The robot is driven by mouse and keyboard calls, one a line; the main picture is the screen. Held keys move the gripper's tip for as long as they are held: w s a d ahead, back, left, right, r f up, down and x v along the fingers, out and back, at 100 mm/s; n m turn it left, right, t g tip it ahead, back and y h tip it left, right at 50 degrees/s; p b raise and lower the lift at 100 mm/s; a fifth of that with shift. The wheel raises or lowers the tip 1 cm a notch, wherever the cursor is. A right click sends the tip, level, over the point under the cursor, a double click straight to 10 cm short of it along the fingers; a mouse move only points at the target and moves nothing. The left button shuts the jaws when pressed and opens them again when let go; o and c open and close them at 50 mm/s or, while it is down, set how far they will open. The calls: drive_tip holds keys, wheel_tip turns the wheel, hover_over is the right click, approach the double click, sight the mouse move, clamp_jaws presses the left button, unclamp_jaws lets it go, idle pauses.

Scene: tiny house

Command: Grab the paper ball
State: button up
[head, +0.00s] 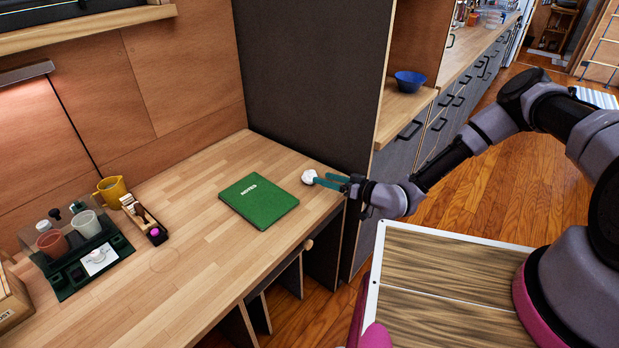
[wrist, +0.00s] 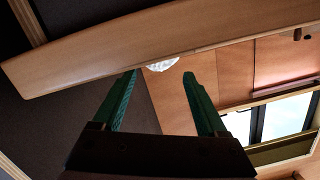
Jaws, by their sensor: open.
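The white paper ball (head: 309,176) lies on the wooden desk (head: 165,255), near its right end and just right of the green notebook. My gripper (head: 324,180) comes in from the right at the desk's edge. Its green fingers are open, and their tips are close to the ball. In the wrist view the ball (wrist: 162,64) shows partly behind the desk's edge, beyond and between the open fingertips (wrist: 162,73). Nothing is held. In the head view I cannot tell whether a fingertip touches the ball.
The green notebook (head: 258,200) lies flat left of the ball. A yellow mug (head: 112,190), a small organizer (head: 145,220) and a dark tray with cups (head: 88,262) stand farther left. A dark panel (head: 310,80) rises behind the desk. A blue bowl (head: 410,81) sits on the counter.

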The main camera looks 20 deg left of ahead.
sight(316, 175)
drive_tip(key=x, duration=0.5)
drive_tip(key=shift+w+f, duration=0.15)
drive_tip(key=c, duration=1.1)
drive_tip(key=shift+c, duration=0.2)
